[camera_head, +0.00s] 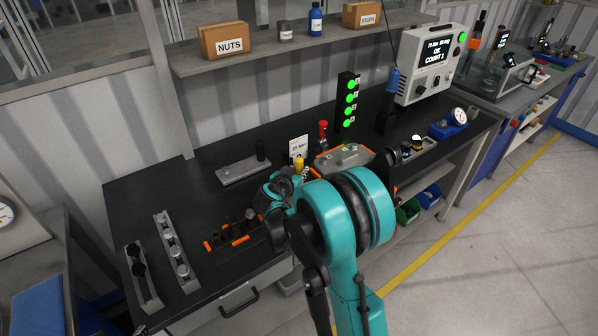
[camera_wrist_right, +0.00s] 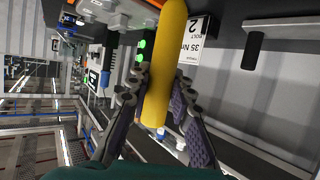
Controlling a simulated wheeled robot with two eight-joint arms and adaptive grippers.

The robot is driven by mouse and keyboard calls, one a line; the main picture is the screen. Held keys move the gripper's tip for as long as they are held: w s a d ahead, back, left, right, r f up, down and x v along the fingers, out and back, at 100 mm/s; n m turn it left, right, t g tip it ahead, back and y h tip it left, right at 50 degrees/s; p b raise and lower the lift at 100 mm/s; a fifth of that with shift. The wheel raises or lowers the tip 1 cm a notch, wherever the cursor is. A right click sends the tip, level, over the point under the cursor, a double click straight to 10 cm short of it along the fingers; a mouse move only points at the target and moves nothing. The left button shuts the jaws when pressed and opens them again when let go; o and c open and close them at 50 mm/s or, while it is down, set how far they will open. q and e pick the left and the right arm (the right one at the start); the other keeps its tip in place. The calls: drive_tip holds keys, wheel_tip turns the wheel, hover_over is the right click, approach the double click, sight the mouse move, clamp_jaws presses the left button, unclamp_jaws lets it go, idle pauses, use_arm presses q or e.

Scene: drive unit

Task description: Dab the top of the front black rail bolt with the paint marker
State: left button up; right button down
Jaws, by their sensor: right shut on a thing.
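The yellow paint marker (camera_head: 299,163) stands up between the fingers of my right gripper (camera_head: 292,179) above the middle of the bench. In the right wrist view the marker (camera_wrist_right: 165,65) lies between both fingers of the right gripper (camera_wrist_right: 158,88), which is shut on it. The rail with black bolts (camera_head: 151,293) lies at the bench's left end, well left of the gripper. Its front black bolt (camera_head: 139,270) and rear black bolt (camera_head: 133,250) are bare to view, and nothing touches them. My left gripper is not in view.
A rail with several silver bolts (camera_head: 176,252) lies just right of the black-bolt rail. A dark holder with orange pieces (camera_head: 236,236) sits between it and my arm. A grey plate with a black post (camera_head: 243,170) and an orange-edged tray (camera_head: 345,158) lie behind.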

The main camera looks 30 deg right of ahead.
sight(298, 163)
idle(0.7)
drive_tip(key=shift+r, duration=0.1)
drive_tip(key=shift+r+p, duration=1.25)
drive_tip(key=shift+r, duration=0.7)
drive_tip(key=shift+a+f, duration=0.1)
drive_tip(key=shift+f, duration=0.1)
